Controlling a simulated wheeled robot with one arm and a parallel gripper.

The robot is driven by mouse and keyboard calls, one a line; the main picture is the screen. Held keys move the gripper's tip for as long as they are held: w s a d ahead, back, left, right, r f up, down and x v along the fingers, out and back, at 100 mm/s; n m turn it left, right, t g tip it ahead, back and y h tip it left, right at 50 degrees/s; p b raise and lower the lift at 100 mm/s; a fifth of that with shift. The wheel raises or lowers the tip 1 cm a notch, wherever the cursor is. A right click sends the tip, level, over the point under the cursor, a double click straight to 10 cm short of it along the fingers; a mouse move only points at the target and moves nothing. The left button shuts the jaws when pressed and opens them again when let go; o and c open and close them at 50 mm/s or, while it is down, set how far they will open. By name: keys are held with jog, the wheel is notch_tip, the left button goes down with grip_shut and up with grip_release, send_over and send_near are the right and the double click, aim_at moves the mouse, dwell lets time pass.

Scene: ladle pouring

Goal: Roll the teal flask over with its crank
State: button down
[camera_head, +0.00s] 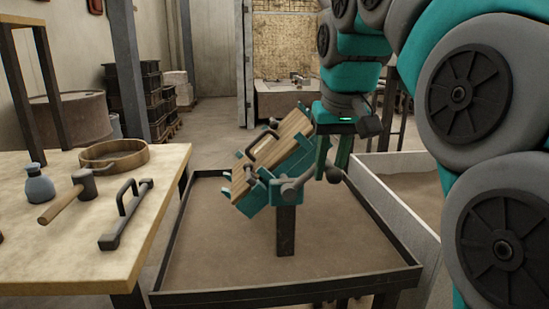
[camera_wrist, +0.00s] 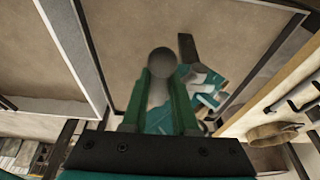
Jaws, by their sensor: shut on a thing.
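The teal flask (camera_head: 263,190), a teal frame with wooden boards and dark handles, is mounted on a dark post (camera_head: 285,230) above a sand-filled tray. It is tilted, its right end higher than its left. Its grey crank (camera_head: 295,188) sticks out on the near right side and ends in a dark ball knob (camera_head: 333,175). My gripper (camera_head: 329,162) points down at the crank's knob end. In the wrist view my gripper (camera_wrist: 163,78) is shut on the crank, with the ball knob (camera_wrist: 162,61) showing at the fingertips. Part of the flask (camera_wrist: 207,88) shows beside the fingers.
A wooden table (camera_head: 85,235) at left holds a mallet (camera_head: 68,197), a round sieve (camera_head: 114,154), a small blue-grey bag (camera_head: 39,185) and a dark handled bar (camera_head: 126,214). The tray's dark rim (camera_head: 290,292) surrounds the post. A pale-walled sand bin (camera_head: 395,212) stands at right.

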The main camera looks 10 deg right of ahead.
jog(key=shift+d+f+b, duration=0.35)
jog(key=shift+d+f, duration=0.2)
jog(key=shift+f, duration=0.25)
jog(key=shift+d+f+b, duration=0.35)
jog(key=shift+d+f, duration=0.15)
jog(key=shift+f, duration=0.3)
jog(key=shift+d+f+b, duration=0.15)
jog(key=shift+f+b, duration=0.25)
jog(key=shift+f, duration=0.45)
jog(key=shift+d+f+b, duration=0.1)
jog(key=shift+f+b, duration=0.3)
jog(key=shift+f, duration=0.45)
jog(key=shift+c, duration=2)
grip_release()
jog(key=shift+r, duration=0.2)
jog(key=s+p+v, duration=0.1)
jog(key=p+v, duration=0.2)
jog(key=v, duration=0.4)
jog(key=shift+s, duration=0.1)
